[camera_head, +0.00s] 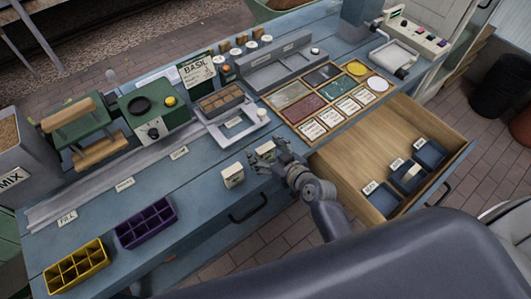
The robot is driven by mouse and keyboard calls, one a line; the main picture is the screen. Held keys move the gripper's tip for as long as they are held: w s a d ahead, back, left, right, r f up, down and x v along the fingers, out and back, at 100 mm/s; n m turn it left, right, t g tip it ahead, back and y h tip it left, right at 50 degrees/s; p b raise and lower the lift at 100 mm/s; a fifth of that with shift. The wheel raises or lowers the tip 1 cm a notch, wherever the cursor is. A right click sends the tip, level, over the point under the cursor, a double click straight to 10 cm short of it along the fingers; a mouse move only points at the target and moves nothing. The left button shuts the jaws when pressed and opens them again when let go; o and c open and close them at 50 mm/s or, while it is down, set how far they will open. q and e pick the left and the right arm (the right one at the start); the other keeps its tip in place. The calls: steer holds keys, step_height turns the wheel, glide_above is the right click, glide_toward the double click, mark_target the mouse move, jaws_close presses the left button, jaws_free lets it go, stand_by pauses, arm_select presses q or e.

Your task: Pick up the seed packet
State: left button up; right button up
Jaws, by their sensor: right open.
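A small off-white packet with a dark mark (232,175), likely the seed packet, stands on the blue bench near its front edge. My right gripper (264,156) is just to the right of it, over the bench edge, with its fingers apart and nothing seen between them. The gripper looks close to the packet but apart from it; the exact gap is hard to tell. My left gripper is not in view.
An open wooden drawer (345,160) with blue bins (380,197) lies right of my arm. Behind the gripper are a white-grey stand (240,125) and a sectioned tray (292,126). Purple (146,224) and yellow (76,268) cell trays sit at left. Bench between is mostly clear.

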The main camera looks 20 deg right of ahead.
steer(key=c, duration=1)
steer(key=shift+r, duration=0.1)
